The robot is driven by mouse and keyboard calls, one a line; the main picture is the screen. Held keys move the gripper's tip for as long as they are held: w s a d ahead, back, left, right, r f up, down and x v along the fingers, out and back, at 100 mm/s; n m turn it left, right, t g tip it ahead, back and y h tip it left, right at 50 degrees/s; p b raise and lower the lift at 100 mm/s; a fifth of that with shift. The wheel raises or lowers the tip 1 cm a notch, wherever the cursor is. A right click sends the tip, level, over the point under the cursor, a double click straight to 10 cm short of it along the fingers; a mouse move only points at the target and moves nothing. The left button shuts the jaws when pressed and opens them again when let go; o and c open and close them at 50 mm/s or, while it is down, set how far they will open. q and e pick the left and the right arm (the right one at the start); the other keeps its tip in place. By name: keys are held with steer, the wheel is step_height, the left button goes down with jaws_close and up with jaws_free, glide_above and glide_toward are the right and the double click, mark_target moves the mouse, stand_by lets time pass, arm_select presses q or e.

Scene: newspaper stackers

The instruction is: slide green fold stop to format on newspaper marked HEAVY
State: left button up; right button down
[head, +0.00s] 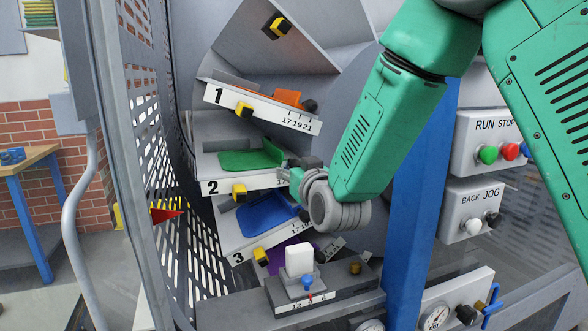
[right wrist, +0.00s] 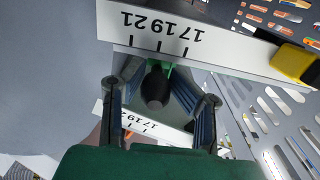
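The green fold stop (head: 250,158) lies on the shelf marked 2 (head: 228,186). A dark knob is at its right end, mostly hidden by my gripper in the head view. In the right wrist view, the dark round knob (right wrist: 157,88) shows with a bit of green (right wrist: 166,66) behind it. My right gripper (head: 292,170) is at the right end of shelf 2. Its fingers (right wrist: 158,95) stand open on both sides of the knob, with visible gaps. No newspaper marked HEAVY is readable. My left gripper is not in view.
Shelf 1 (head: 262,109) with an orange stop (head: 288,98) is above; shelf 3 (head: 275,243) with a blue stop (head: 265,214) is below. A perforated guard (head: 150,130) stands left. A blue post (head: 418,200) and button boxes (head: 490,140) are right.

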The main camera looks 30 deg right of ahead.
steer(key=d, duration=0.3)
steer(key=shift+s+r, duration=0.15)
steer(key=shift+s, duration=0.25)
steer(key=c, duration=1.6)
jaws_free()
steer(key=shift+o, duration=1.2)
steer(key=shift+s, duration=0.1)
steer(key=shift+s+d, duration=0.1)
